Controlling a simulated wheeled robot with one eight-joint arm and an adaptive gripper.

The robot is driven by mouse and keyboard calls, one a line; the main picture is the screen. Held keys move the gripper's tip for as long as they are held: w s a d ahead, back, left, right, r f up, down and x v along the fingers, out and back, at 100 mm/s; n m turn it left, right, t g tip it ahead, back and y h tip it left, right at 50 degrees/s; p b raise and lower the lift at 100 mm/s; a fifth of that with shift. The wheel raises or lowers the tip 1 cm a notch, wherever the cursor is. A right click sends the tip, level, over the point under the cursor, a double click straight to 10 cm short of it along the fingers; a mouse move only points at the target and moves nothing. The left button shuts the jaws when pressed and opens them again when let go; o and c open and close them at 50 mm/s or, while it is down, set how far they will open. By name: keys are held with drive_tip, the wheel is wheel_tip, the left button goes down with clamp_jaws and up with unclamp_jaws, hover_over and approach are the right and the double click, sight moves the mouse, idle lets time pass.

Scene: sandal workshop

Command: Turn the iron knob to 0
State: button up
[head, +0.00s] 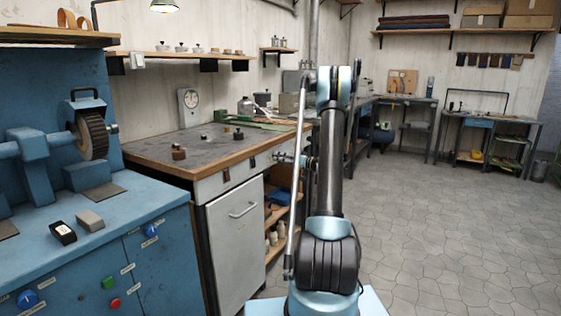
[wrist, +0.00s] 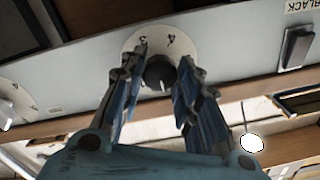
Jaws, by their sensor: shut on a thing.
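A dark round knob (wrist: 159,73) sits on a pale round dial (wrist: 156,40) on the bench's front panel, in the wrist view. The figures 3 and 4 show on the dial above the knob; the rest of the scale is hidden by the fingers. A light mark shows on the knob's lower side, but the figure it points to cannot be read. My gripper (wrist: 162,76) is shut on the knob, one finger on each side. In the head view my gripper (head: 291,158) is small at the bench's front panel, and the knob cannot be made out there.
Another dial (wrist: 10,108) is at the left of the wrist view, and a rocker switch (wrist: 297,47) near a "BLACK" label at the right. In the head view, the workbench (head: 165,147) carries small items. Open tiled floor (head: 440,230) lies to the right.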

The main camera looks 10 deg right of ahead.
drive_tip(key=shift+f, duration=0.1)
drive_tip(key=o, duration=1.1)
drive_tip(key=shift+d, duration=0.1)
drive_tip(key=v, duration=1.1)
drive_tip(key=shift+s+d, duration=0.3)
